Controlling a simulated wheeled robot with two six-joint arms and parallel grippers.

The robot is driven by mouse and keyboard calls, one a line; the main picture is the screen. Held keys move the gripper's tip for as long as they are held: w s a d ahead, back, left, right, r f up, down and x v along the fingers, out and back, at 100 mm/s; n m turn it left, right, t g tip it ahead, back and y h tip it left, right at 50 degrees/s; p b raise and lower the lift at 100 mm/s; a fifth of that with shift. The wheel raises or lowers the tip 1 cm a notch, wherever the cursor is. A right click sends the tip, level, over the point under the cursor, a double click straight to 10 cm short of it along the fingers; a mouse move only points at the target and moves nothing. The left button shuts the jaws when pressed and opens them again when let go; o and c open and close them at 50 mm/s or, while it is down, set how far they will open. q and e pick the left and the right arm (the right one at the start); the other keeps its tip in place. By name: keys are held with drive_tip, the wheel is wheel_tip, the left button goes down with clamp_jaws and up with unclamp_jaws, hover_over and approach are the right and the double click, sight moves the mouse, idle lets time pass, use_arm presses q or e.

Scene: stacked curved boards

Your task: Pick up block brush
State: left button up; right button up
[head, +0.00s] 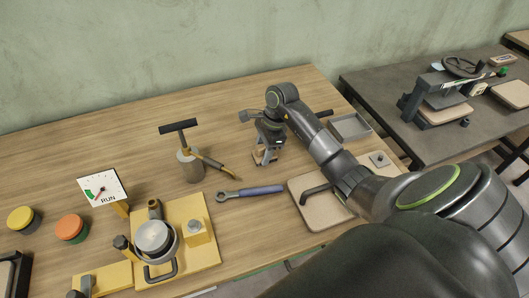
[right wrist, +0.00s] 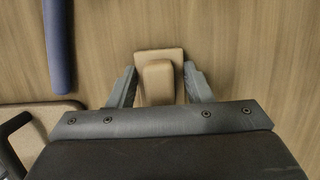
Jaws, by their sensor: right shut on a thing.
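The block brush is a small tan wooden block with a raised narrower grip on top. In the right wrist view the block brush (right wrist: 158,72) sits between the two grey fingers of my right gripper (right wrist: 160,86). In the head view my right gripper (head: 265,152) points down at the table, shut on the brush (head: 259,157), which shows only in part behind the fingers. I cannot tell whether the brush touches the table. My left gripper does not show in either view.
A blue-handled wrench (head: 250,191) lies in front of the gripper. A hand pump (head: 190,164) stands to the left. A tan board with a black handle (head: 313,214) and a grey tray (head: 350,127) lie to the right. Bare wood shows behind the gripper.

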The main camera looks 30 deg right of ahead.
sight(259, 146)
drive_tip(key=shift+r, duration=0.15)
wheel_tip(259, 146, up, 6)
drive_tip(key=shift+w+f+b, duration=0.1)
drive_tip(key=shift+b, duration=1)
wheel_tip(259, 146, up, 3)
drive_tip(key=shift+r+p, duration=0.1)
drive_tip(key=shift+p, duration=0.65)
drive_tip(key=shift+r+p, duration=0.4)
drive_tip(key=shift+r, duration=0.05)
drive_tip(key=shift+f, duration=0.1)
drive_tip(key=shift+o, duration=1.4)
drive_tip(key=shift+c, duration=0.6)
